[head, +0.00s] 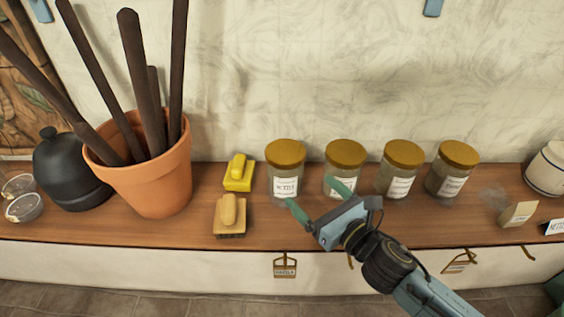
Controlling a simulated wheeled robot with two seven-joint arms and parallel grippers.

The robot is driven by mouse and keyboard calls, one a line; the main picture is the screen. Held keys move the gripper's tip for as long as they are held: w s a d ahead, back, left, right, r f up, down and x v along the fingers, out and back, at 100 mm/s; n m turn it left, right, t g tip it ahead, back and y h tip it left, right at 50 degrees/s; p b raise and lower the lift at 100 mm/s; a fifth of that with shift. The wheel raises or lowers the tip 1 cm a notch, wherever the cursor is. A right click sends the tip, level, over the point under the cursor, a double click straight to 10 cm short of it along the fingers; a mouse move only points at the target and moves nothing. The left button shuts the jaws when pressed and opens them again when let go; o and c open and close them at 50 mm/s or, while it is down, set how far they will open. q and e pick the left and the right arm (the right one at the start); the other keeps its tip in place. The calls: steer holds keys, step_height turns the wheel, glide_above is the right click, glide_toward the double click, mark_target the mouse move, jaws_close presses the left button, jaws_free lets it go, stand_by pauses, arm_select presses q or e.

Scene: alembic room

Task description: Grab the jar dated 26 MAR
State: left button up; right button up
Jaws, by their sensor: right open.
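Several glass jars with golden-brown lids and white labels stand in a row on the wooden counter. The leftmost jar (286,170) has a label that seems to read NETTLE, with smaller print below. The second jar (345,154) is partly hidden behind my right gripper. The third jar (402,168) and the fourth jar (452,169) stand to its right. No date is readable on any label. My right gripper (314,195) is open and empty, with one green finger in front of the second jar and the other near the leftmost jar's lower right. My left gripper is not in view.
A yellow brush-like block (239,173) and a tan one (229,216) lie left of the jars.

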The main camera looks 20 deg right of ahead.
mark_target(295, 176)
steer(key=shift+w+a+r, duration=0.15)
steer(key=shift+w+a, duration=0.15)
steer(key=shift+w, duration=0.3)
steer(key=shift+w+a+r, duration=0.15)
steer(key=shift+w+a, duration=0.1)
steer(key=shift+w, duration=0.3)
steer(key=x, duration=0.2)
steer(key=shift+w+a+f+p, duration=0.1)
steer(key=shift+w+f+p, duration=0.05)
steer(key=shift+w+p, duration=0.2)
steer(key=shift+w+a, duration=0.1)
steer(key=shift+w, duration=0.1)
steer(key=shift+w+a+p, duration=0.15)
steer(key=shift+w+p, duration=0.15)
steer(key=shift+w, duration=0.2)
steer(key=x, duration=0.3)
steer(key=shift+w+p, duration=0.35)
steer(key=shift+w, duration=0.25)
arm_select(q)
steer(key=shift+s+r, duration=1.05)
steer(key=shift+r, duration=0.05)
arm_select(e)
steer(key=c, duration=1)
